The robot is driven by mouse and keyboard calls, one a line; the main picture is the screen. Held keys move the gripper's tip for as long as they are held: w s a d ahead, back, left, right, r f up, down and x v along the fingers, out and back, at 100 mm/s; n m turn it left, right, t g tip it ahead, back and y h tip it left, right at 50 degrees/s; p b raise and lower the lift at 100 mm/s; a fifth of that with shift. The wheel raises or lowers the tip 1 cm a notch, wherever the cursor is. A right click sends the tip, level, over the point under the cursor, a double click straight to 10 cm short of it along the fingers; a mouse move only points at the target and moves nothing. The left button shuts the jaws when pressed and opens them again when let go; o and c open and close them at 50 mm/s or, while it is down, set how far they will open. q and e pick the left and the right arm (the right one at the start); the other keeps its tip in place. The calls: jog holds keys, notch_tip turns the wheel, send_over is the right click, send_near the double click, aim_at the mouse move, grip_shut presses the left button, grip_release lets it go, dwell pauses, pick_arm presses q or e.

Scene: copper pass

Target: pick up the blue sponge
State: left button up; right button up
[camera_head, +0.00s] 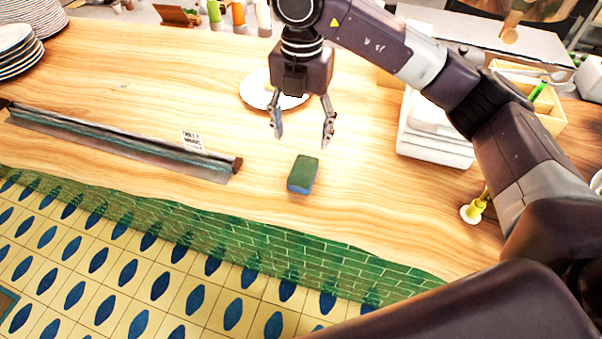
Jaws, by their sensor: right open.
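The sponge (303,174) lies on the wooden counter near the middle of the head view. Its top is dark green and its lower part is blue. My right gripper (302,134) is open and empty, fingers pointing down. In the picture it appears just above the sponge and apart from it; the exact height over the counter is hard to tell. My left gripper is not in view.
A white plate (257,91) sits behind my right gripper. White containers (436,140) stand to the right, and a small yellow-green object (474,210) stands near the right edge. A long metal strip (120,140) lies left. Counter around the sponge is clear.

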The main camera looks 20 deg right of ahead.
pick_arm(q)
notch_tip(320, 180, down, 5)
jog(key=b, duration=0.4)
pick_arm(e)
send_over(303, 169)
jog(key=f, duration=0.4)
jog(key=shift+a+f, duration=0.3)
jog(key=shift+f, duration=0.15)
jog(key=shift+f+p, duration=0.25)
jog(key=shift+p, duration=0.05)
jog(key=shift+s+f+p, duration=0.15)
jog(key=shift+f+p, duration=0.25)
jog(key=shift+f, duration=0.4)
jog(key=shift+d+f+p, duration=0.15)
jog(key=shift+f+p, duration=0.15)
jog(key=shift+f, duration=0.05)
jog(key=f+p, duration=0.1)
jog(key=f, duration=0.1)
jog(key=f+p, duration=0.1)
jog(key=f, duration=0.1)
jog(key=shift+d+f, duration=0.2)
jog(key=shift+f, duration=0.1)
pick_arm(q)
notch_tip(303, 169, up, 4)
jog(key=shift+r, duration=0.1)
pick_arm(e)
jog(key=c, duration=0.8)
jog(key=shift+c, duration=0.3)
